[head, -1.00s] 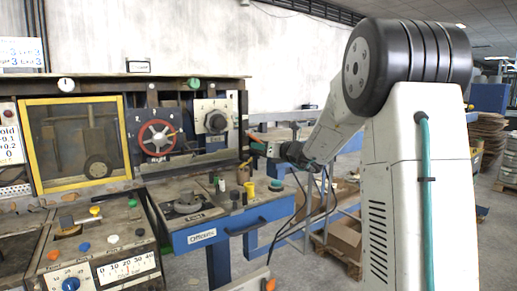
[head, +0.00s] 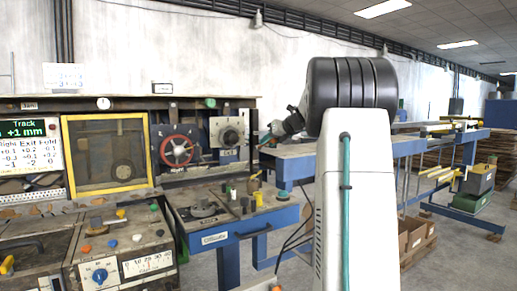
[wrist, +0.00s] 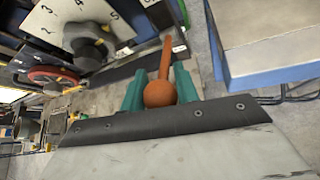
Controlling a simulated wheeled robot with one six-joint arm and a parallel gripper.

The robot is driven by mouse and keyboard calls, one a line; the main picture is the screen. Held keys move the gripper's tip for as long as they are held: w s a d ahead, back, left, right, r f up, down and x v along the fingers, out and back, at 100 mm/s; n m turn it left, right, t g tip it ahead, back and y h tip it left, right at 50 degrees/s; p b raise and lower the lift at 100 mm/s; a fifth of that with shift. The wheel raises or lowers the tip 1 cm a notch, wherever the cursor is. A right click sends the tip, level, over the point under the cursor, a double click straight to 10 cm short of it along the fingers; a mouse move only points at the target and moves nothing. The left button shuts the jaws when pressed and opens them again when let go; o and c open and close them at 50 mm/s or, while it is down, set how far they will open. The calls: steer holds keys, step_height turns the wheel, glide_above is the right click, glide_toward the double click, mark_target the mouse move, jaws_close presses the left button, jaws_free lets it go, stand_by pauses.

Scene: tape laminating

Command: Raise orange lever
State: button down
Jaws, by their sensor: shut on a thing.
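The orange lever (wrist: 167,58) shows in the wrist view as a thin arm with a round ball knob (wrist: 160,94) at its near end. My gripper (wrist: 158,88) has its two green fingers on either side of the knob and is shut on it. The lever's far end meets the frame beside the white dial plate (wrist: 75,18). In the head view my gripper (head: 267,135) is small, just right of the dial plate, about level with its dial. The lever is too small there to make out clearly.
A red handwheel (head: 177,150) and a yellow-framed window (head: 105,155) are left of the dial plate. A blue bench (head: 235,232) with small bottles stands below. Another blue-edged table (head: 298,164) is close on the right.

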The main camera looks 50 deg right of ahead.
steer(key=shift+w+d+r, duration=0.1)
steer(key=shift+w+r, duration=0.25)
steer(key=shift+r, duration=0.3)
steer(key=shift+w+d+r, duration=0.1)
steer(key=shift+w+r, duration=0.2)
steer(key=shift+r, duration=0.35)
steer(key=c, duration=1.1)
jaws_free()
steer(key=shift+o, duration=0.2)
steer(key=v, duration=0.7)
steer(key=shift+s, duration=0.35)
steer(key=shift+r, duration=0.1)
